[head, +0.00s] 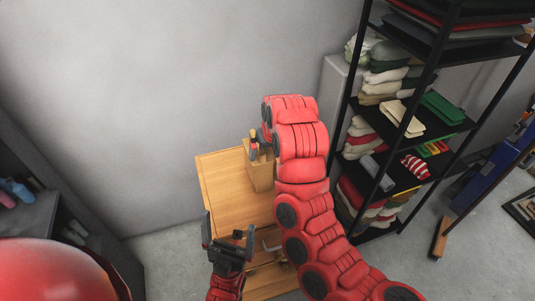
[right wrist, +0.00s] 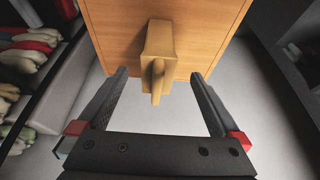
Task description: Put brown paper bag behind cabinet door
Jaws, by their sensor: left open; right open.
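The brown paper bag (head: 259,173) stands upright on the wooden cabinet (head: 222,190), near its right side in the head view. In the right wrist view the bag (right wrist: 160,42) is ahead of my right gripper (right wrist: 162,88), which is open and empty, its fingers spread to either side of the bag's near end. In the head view my right gripper (head: 258,146) is at the bag's far side, partly hidden by my arm. My left gripper (head: 229,236) is open and empty by the cabinet's near edge. I cannot make out the cabinet door's state.
A black shelf rack (head: 408,105) with folded cloths stands to the right. A dark shelf unit (head: 35,215) with bottles is at the left. A grey wall (head: 150,90) stands behind the cabinet. Open floor (head: 160,255) lies left of the cabinet.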

